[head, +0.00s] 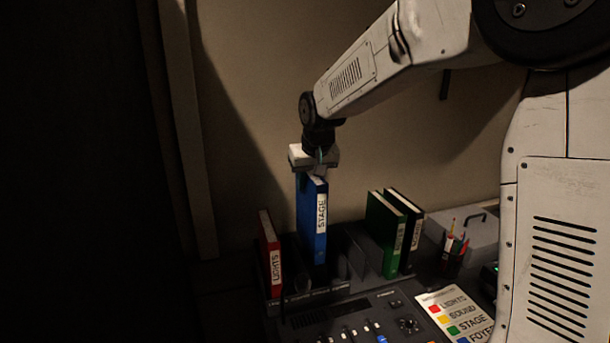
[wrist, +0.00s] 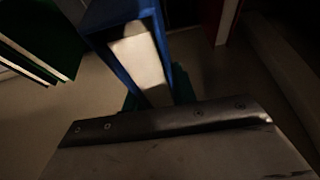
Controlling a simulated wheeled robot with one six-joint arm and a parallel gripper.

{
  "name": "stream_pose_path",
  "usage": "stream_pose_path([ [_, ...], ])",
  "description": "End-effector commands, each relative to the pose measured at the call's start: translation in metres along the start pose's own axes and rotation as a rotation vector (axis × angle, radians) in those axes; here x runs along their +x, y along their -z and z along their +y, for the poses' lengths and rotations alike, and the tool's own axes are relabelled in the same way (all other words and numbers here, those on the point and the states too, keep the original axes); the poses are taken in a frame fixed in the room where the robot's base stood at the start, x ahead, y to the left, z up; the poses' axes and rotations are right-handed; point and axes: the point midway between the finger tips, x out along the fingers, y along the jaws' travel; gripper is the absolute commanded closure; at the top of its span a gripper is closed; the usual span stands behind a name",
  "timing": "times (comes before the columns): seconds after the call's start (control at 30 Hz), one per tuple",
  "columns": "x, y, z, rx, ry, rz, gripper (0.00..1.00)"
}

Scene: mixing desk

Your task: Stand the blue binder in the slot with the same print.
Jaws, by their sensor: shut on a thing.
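The blue binder (head: 313,222) hangs upright with a white spine label reading STAGE. My gripper (head: 316,165) is shut on its top end. In the wrist view the blue binder (wrist: 165,45) runs away from the gripper, with its pale inner face lit. The dark rack (head: 335,288) lies below and around the binder's lower end. I cannot tell whether that end is inside a slot or just above. The small prints along the rack's front edge are too small to read.
A red binder (head: 270,255) marked LIGHTS stands at the rack's left. A green binder (head: 384,235) and a black binder (head: 408,228) stand at right. A pen cup (head: 452,258), grey box (head: 472,231), mixing desk (head: 365,318) and colour-keyed card (head: 457,316) are nearby.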

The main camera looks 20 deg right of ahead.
Motion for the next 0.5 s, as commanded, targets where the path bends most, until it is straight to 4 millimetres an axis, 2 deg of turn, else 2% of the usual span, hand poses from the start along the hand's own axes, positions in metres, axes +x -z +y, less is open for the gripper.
stream_pose_path([
  [0.5,0.031,-0.013,0.002,0.002,-0.001,-0.001,1.0],
])
